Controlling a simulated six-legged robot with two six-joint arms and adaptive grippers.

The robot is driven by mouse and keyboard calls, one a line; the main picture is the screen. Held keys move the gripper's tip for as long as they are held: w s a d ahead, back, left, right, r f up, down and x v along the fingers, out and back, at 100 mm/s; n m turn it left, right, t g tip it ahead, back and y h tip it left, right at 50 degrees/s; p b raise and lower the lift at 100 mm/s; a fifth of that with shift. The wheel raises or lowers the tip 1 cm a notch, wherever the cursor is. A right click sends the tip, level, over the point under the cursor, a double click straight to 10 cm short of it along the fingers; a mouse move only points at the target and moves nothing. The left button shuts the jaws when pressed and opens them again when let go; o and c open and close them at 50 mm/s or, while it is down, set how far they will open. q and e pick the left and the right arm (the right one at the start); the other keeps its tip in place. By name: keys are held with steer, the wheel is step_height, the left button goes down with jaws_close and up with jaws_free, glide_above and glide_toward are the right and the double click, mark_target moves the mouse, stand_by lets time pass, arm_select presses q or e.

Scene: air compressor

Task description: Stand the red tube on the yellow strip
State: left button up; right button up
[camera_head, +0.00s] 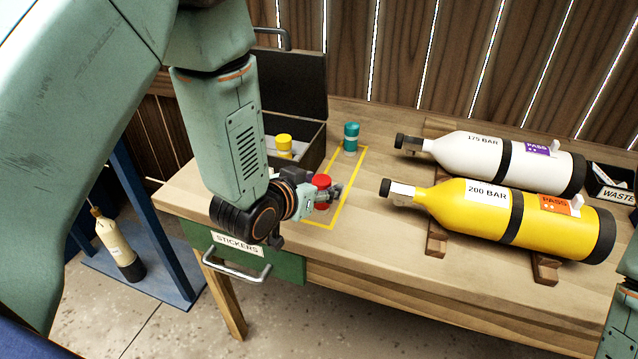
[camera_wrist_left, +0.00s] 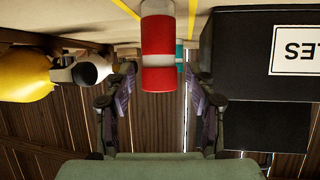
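The red tube (camera_head: 322,181) is upright at the near part of the yellow strip (camera_head: 347,196), a yellow outline on the table. In the upside-down left wrist view, the red tube (camera_wrist_left: 158,62) stands between the two fingers of my left gripper (camera_wrist_left: 160,75), with a visible gap on each side. The fingers are apart. Yellow lines run on both sides of the tube there. My right gripper is out of view.
A teal tube (camera_head: 351,137) stands at the strip's far end. An open black box (camera_head: 309,146) holds a yellow-capped tube (camera_head: 284,143). White (camera_head: 475,152) and yellow (camera_head: 465,207) cylinders lie on wooden supports to the right. The table's front edge is close to my left gripper.

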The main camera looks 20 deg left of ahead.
arm_select(q)
steer(key=shift+s+r, duration=0.15)
steer(key=shift+s, duration=0.05)
steer(key=shift+w+r, duration=0.1)
steer(key=shift+r, duration=0.05)
steer(key=shift+s+a+r, duration=0.1)
steer(key=shift+s+r, duration=0.05)
steer(key=shift+s, duration=0.05)
steer(key=p+v, duration=0.6)
steer(key=v, duration=0.5)
steer(key=shift+s, duration=0.3)
